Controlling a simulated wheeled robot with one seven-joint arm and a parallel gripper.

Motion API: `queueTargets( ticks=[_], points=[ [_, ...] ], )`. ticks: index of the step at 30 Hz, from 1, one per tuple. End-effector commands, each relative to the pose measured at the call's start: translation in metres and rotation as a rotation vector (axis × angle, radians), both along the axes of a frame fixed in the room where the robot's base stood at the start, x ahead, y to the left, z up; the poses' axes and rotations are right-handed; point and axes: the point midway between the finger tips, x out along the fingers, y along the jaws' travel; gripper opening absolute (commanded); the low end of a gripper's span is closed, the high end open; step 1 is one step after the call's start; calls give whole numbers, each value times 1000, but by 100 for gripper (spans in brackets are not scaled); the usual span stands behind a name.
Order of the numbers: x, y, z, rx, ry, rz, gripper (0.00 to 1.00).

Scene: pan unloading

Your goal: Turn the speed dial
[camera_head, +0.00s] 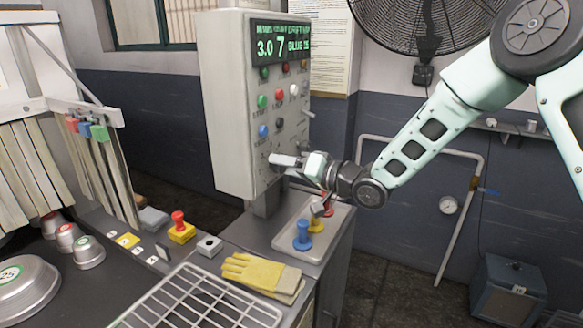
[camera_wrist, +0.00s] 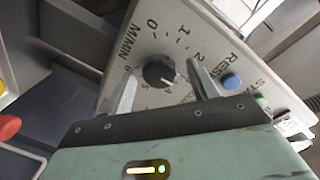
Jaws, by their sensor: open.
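The speed dial (camera_wrist: 158,72) is a black round knob on the light grey control panel (camera_wrist: 118,60). A printed scale rings it, with 0, 1 and 2 legible and "M/MIN" beside it. My gripper (camera_wrist: 162,74) is open, with one finger on each side of the dial in the wrist view. Gaps show between the knob and both fingers; I cannot tell how deep the fingers reach. In the head view my gripper (camera_head: 282,160) is at the lower front of the control box (camera_head: 228,110) and hides the dial. The box's display (camera_head: 281,45) shows 3.0 and 7.
Coloured buttons (camera_head: 279,95) and small switches sit just above my gripper. A tray (camera_head: 318,250) with blue and yellow knobbed pieces lies below it. Yellow gloves (camera_head: 262,275), a wire rack (camera_head: 195,300) and a red-topped button (camera_head: 180,225) are at the front.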

Motion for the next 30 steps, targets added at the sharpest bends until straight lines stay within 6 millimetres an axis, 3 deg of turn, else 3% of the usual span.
queueTargets(
  ticks=[7, 21, 30],
  points=[
    [-13, -18, 0, -1, 0, -1, 59],
    [-79, -104, 8, -2, -1, -5, 59],
    [-103, -134, 12, -1, 0, -2, 59]
  ],
)
